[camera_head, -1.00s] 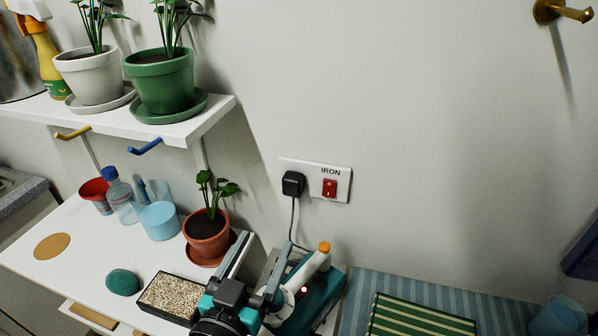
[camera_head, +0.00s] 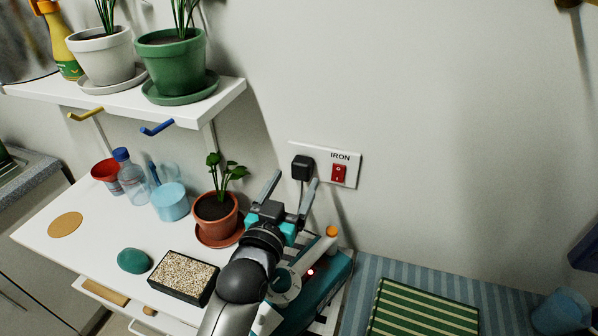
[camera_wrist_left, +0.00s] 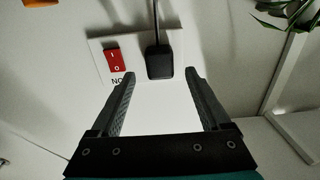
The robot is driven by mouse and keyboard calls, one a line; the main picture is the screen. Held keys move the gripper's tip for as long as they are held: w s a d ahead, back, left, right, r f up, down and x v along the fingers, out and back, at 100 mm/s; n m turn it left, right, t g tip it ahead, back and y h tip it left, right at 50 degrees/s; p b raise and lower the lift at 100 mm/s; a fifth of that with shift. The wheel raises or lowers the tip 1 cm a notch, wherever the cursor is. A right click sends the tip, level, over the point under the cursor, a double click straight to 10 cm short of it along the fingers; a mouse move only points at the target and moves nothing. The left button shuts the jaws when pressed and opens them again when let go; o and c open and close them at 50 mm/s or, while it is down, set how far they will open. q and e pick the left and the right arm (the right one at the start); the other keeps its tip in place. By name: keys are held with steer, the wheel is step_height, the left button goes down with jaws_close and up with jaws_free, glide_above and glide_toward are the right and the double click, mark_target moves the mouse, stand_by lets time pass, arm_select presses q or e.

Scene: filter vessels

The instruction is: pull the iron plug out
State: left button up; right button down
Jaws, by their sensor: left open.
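The black iron plug (camera_head: 302,167) sits in the white wall socket plate (camera_head: 350,170) marked IRON, with its cord hanging down. A red switch (camera_head: 339,173) is beside it on the plate. My left gripper (camera_head: 291,186) is open and empty just below the plug, its fingers pointing up toward the wall. In the left wrist view the plug (camera_wrist_left: 159,62) lies ahead of and between the two finger lines, apart from the open fingertips (camera_wrist_left: 160,76). The iron (camera_head: 312,262), white and teal with an orange knob, stands below, partly hidden by my arm. My right gripper is not in view.
A potted plant (camera_head: 215,212) stands close left of my gripper. A white shelf (camera_head: 120,96) with two pots overhangs at the upper left. A tray of pebbles (camera_head: 184,275) and a striped ironing surface (camera_head: 375,268) lie below. The wall right of the socket is clear.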

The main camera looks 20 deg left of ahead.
mark_target(299, 172)
arm_select(q)
steer(key=shift+w, duration=1.9)
jaws_close()
